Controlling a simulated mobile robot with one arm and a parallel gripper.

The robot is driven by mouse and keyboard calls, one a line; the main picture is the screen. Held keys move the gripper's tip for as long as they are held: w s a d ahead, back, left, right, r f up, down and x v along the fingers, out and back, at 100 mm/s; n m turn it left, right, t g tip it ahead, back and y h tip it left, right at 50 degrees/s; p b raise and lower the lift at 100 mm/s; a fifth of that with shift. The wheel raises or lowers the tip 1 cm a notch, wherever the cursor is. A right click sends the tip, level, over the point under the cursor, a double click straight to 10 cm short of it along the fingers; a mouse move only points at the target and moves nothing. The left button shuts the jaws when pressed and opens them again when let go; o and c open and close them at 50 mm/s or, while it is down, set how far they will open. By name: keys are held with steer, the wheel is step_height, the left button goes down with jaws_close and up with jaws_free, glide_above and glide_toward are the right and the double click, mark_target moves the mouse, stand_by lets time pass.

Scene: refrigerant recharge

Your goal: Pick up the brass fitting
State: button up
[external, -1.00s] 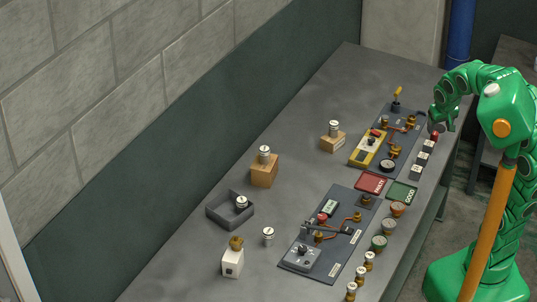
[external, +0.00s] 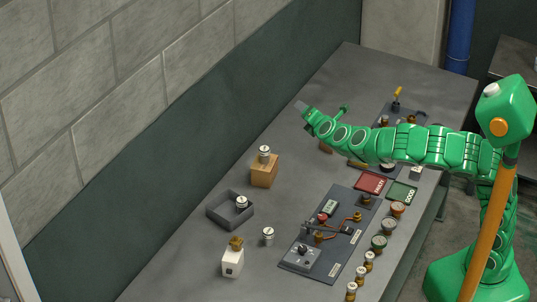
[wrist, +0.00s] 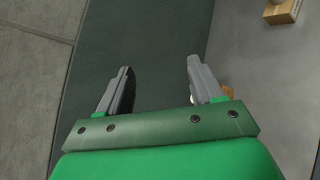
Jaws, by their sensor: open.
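A knobbly brass-coloured piece (external: 236,242) sits on top of a white block (external: 232,263) at the near left of the bench. Other brass-coloured parts sit on the near dark board, including one on its right side (external: 357,217); I cannot tell which is the task's brass fitting. My gripper (external: 302,108) is open and empty, stretched over the bench toward the wall, well away from these pieces. In the wrist view my gripper's two grey fingers (wrist: 158,68) stand apart with only the dark wall band between them.
A wooden block (external: 264,175) bears a silver cylinder; a grey tray (external: 217,212) holds another. The near dark board (external: 340,252) carries instruments. Red (external: 371,184) and green (external: 402,192) trays lie beyond it. Several capped jars line the right edge. Bare bench lies along the wall.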

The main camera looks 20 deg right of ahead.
steer(key=s+a+f+n+y, duration=0.2)
steer(key=s+a+f+n, duration=0.15)
steer(key=a, duration=0.35)
steer(key=s+a+f+n+y, duration=0.2)
steer(key=s+a+n, duration=0.2)
steer(key=a, duration=0.3)
steer(key=n+g+y, duration=0.4)
steer(key=n, duration=0.4)
glide_above(238, 241)
steer(key=w+d, duration=0.5)
steer(key=w, duration=0.1)
step_height(238, 241, down, 9)
steer(key=s+a+f+n, duration=0.1)
steer(key=s, duration=0.1)
steer(key=s+a+f+n+g, duration=0.1)
steer(key=s+f, duration=0.1)
steer(key=s, duration=0.1)
steer(key=s+a+f+n, duration=0.1)
steer(key=s+f, duration=0.1)
steer(key=shift+s+a+f+g+y, duration=0.1)
steer(key=shift+s+a+g+y, duration=0.05)
steer(key=shift+a+g+y, duration=0.2)
steer(key=shift+s+d+f, duration=0.15)
steer(key=shift+f, duration=0.2)
steer(key=shift+x, duration=2.55)
steer(key=shift+c, duration=0.2)
jaws_close()
